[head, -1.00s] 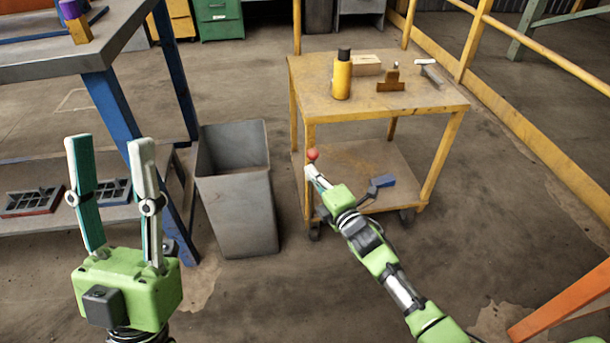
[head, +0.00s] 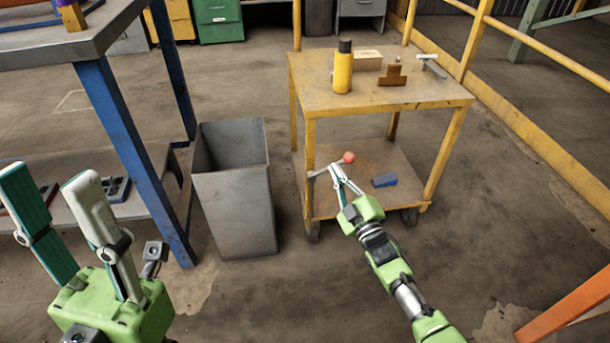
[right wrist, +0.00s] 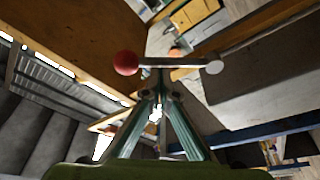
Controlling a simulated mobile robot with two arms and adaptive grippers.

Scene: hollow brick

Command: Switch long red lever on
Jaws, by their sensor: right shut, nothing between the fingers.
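The lever has a round red knob (head: 348,157) on a thin grey rod (head: 325,168). In the head view the rod slants up to the right, from beside the yellow cart's near left leg to the knob. In the right wrist view the red knob (right wrist: 126,63) is at the left, and the rod (right wrist: 190,65) runs nearly level to a pale round end at the right. My right gripper (head: 335,168) is shut and empty, its fingertips at the rod near the knob; contact is unclear. My left gripper (head: 48,178) is open and empty, far to the left.
A yellow cart (head: 415,100) holds a yellow bottle (head: 343,72) and other small items on top. A blue block (head: 384,180) lies on its lower shelf. A grey bin (head: 235,205) stands left of the cart. A blue-legged table (head: 125,140) is beside my left gripper.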

